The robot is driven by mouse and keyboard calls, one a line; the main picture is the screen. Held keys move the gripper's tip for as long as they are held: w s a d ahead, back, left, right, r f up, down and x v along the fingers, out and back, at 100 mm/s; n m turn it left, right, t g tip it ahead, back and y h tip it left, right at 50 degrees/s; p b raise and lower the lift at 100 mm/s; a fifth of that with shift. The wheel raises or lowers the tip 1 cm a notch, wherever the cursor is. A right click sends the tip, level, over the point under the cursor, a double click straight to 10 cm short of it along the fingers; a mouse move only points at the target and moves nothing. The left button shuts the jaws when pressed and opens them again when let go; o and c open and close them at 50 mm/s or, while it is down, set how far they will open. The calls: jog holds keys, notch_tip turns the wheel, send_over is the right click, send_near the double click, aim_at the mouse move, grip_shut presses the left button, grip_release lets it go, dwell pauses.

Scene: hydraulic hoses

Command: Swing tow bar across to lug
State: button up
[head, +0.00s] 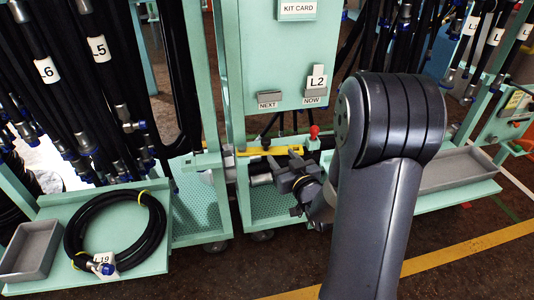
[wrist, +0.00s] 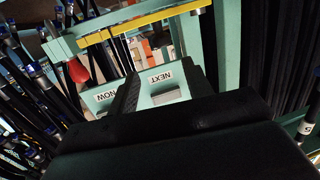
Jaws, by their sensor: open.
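The yellow tow bar (head: 270,150) lies roughly level, low between the teal frames, below the panel with the NOW and NEXT holders. Its left end is by a teal upright. It also shows in the wrist view (wrist: 145,20), slanting across the top. A red knob (head: 314,131) stands near its right end and shows in the wrist view (wrist: 78,70). My gripper (head: 283,174) is open, just below and in front of the bar, apparently empty. Whether it touches the bar is unclear. I cannot pick out the lug for certain; a teal bracket (head: 202,161) sits left of the bar.
Hose racks (head: 90,90) stand at the left and right. A coiled hose (head: 118,232) tagged L19 lies on the left shelf beside a grey tray (head: 31,250). A teal panel (head: 272,60) rises behind my gripper. Open floor (head: 480,250) lies at the front right.

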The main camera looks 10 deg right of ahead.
aim_at(268, 143)
jog(key=shift+t+y, duration=0.4)
jog(key=shift+y, duration=0.1)
jog(key=x, duration=0.7)
jog(key=f+b+x, duration=0.1)
jog(key=x, duration=0.3)
jog(key=shift+w+a+f, duration=0.1)
jog(key=shift+w, duration=0.05)
jog(key=shift+c, duration=0.2)
grip_shut()
